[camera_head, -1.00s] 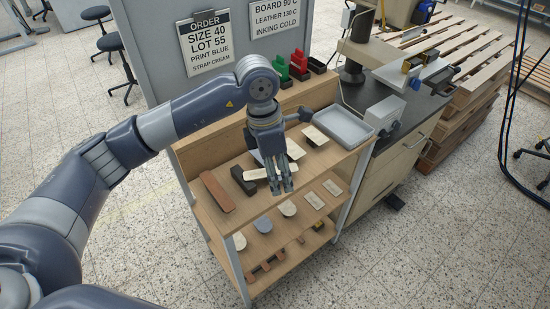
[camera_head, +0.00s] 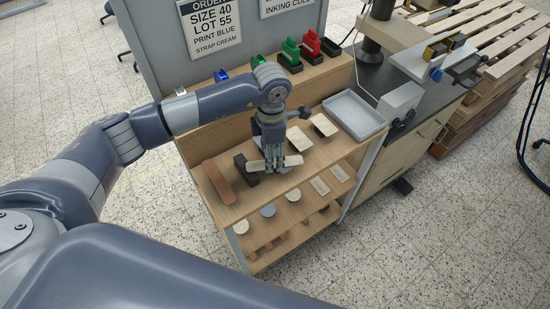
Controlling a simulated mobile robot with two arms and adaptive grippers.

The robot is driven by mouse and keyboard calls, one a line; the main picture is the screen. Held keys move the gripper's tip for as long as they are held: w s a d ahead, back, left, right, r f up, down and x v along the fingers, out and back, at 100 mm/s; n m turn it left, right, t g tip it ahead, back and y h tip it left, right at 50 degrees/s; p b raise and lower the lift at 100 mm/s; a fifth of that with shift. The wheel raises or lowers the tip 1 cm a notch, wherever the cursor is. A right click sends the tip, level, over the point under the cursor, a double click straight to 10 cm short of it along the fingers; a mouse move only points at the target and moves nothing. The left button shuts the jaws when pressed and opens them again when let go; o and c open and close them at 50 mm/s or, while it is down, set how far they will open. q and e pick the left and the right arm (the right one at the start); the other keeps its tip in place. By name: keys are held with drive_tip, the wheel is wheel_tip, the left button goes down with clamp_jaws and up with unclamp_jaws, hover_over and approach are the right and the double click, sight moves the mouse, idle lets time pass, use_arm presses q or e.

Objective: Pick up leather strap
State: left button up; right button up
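A cream strap-like piece (camera_head: 294,161) lies across the upper shelf of the wooden rack, behind and on both sides of my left gripper's fingers. My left gripper (camera_head: 275,167) points down at this piece; the fingers overlap it in the view, and I cannot tell whether they touch or grip it. A long brown piece (camera_head: 217,182) and a short dark piece (camera_head: 245,170) lie to the left. More cream-topped pieces (camera_head: 300,139) lie to the right, further back. The order sign (camera_head: 213,28) reads "STRAP CREAM". My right gripper is not in view.
A grey tray (camera_head: 354,115) stands at the rack's right end. Green (camera_head: 290,50) and red (camera_head: 311,43) items stand on the back ledge. The lower shelf (camera_head: 262,238) holds small discs and plates. A machine on a dark counter (camera_head: 410,80) stands to the right.

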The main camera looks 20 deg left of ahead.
use_arm(q)
drive_tip(key=shift+s+f, duration=0.1)
drive_tip(key=shift+f, duration=0.9)
drive_tip(key=c, duration=0.8)
drive_tip(key=shift+c, duration=0.4)
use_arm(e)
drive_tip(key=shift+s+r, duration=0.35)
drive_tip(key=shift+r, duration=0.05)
